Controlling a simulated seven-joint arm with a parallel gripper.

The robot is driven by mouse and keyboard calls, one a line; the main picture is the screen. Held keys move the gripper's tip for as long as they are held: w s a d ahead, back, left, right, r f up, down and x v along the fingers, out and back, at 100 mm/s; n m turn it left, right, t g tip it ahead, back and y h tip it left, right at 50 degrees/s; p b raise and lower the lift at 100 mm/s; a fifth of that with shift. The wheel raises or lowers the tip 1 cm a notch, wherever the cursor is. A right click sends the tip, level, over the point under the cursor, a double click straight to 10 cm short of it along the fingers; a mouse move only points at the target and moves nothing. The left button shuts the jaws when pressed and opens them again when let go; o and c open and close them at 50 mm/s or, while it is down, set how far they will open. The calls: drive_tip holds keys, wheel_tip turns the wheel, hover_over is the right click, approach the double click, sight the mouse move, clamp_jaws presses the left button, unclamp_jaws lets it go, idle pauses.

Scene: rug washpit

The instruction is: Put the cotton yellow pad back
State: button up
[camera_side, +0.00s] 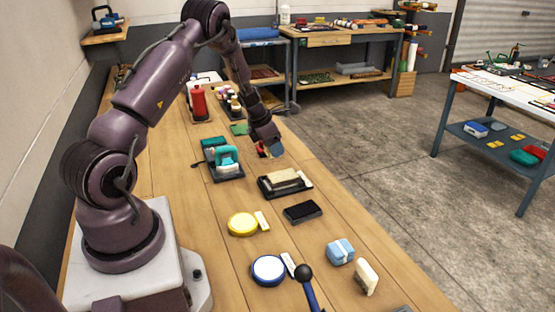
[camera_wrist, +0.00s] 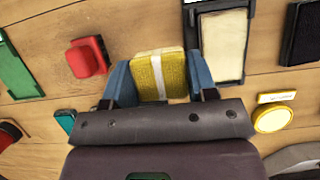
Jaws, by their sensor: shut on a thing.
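My gripper (camera_wrist: 160,82) is shut on a yellow pad (camera_wrist: 172,76), which sits between its two blue fingers. The pad looks like a soft block with a pale band around its middle. In the side view my gripper (camera_side: 270,150) is low over the far middle of the bench, and the pad is mostly hidden there. I cannot tell any pad's material.
A black tray (camera_side: 265,189) with a cream block is close by, with a black block (camera_side: 302,212) beside it. A red block (camera_wrist: 88,57) and a green tray (camera_wrist: 14,70) lie left of the pad. A blue banded block (camera_side: 341,250) is nearer the camera.

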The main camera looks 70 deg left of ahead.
sight(281, 167)
drive_tip(key=f, duration=0.1)
drive_tip(key=w+a+f, duration=0.2)
drive_tip(key=shift+f, duration=0.1)
drive_tip(key=shift+w+f, duration=0.1)
drive_tip(key=shift+f, duration=1.45)
drive_tip(key=shift+f, duration=0.1)
drive_tip(key=o, duration=0.9)
